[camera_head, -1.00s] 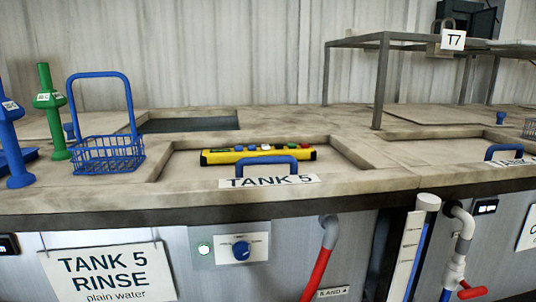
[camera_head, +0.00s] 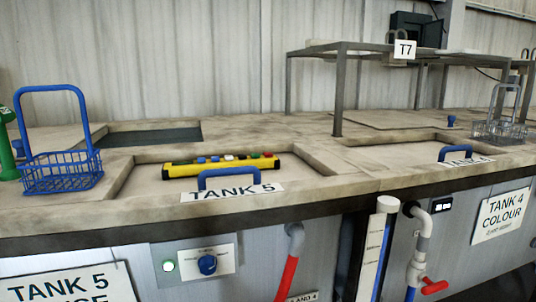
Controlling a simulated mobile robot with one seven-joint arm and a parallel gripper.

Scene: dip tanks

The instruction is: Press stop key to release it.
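A yellow control box with black ends (camera_head: 180,171) lies on the sunken lid of tank 5, behind the lid's blue handle (camera_head: 228,171). A row of small coloured keys runs along its top. Blue and white keys (camera_head: 228,157) sit around the middle, with red and green ones towards the right end, including a red key (camera_head: 267,155). The keys are too small to read, so I cannot tell which is the stop key or whether it is pressed in. My gripper is not in view.
A blue wire basket (camera_head: 62,178) stands left of the lid, beside a green post (camera_head: 8,140). A metal rack (camera_head: 338,90) with a T7 sign (camera_head: 404,50) stands behind on the right. A grey wire basket (camera_head: 498,132) is at far right. The worktop's front edge (camera_head: 330,198) runs across.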

